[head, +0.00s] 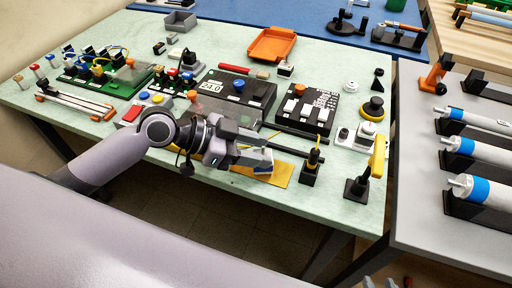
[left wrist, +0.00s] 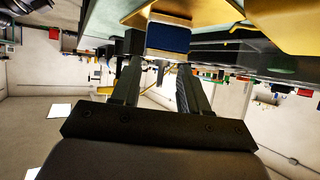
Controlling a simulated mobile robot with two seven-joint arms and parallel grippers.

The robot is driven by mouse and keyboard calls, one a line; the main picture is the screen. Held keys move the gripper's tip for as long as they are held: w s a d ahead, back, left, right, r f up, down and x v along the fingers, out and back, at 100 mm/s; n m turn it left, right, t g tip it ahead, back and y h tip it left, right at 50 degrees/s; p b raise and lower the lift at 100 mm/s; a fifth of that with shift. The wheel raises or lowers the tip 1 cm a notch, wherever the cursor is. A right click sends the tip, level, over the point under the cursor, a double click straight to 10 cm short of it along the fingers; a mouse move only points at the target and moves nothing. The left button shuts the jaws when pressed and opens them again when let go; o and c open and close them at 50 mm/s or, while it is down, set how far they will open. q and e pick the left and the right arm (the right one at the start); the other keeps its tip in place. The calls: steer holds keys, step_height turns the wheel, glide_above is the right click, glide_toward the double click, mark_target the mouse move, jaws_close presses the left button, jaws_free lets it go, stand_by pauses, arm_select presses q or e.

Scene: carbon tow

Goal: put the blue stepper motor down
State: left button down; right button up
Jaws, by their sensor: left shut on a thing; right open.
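The blue stepper motor (left wrist: 168,38) shows in the left wrist view as a dark blue block with a pale metal edge, between the fingertips of my left gripper (left wrist: 158,55). My left gripper is shut on it. In the head view my left gripper (head: 272,153) is over the front part of the green bench, and the motor (head: 263,171) is partly hidden by the fingers, by a yellow mat (head: 279,175). I cannot tell whether the motor touches the mat. My right gripper (head: 380,283) shows only its tips at the bottom edge, open and apart.
The pale green bench (head: 335,205) is crowded. A black stand (head: 311,168) and a yellow-handled tool in a holder (head: 358,188) stand right of my left gripper. Black instrument boxes (head: 238,92) lie behind it. A grey table (head: 425,215) with blue-banded cylinders (head: 485,190) is at right.

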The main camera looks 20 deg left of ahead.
arm_select(q)
steer(key=c, duration=0.5)
jaws_free()
steer(key=shift+c, duration=0.2)
steer(key=shift+a, duration=0.1)
steer(key=b+v, duration=0.1)
steer(key=v, duration=1)
steer(key=shift+s+a+r, duration=0.2)
steer(key=shift+a, duration=0.1)
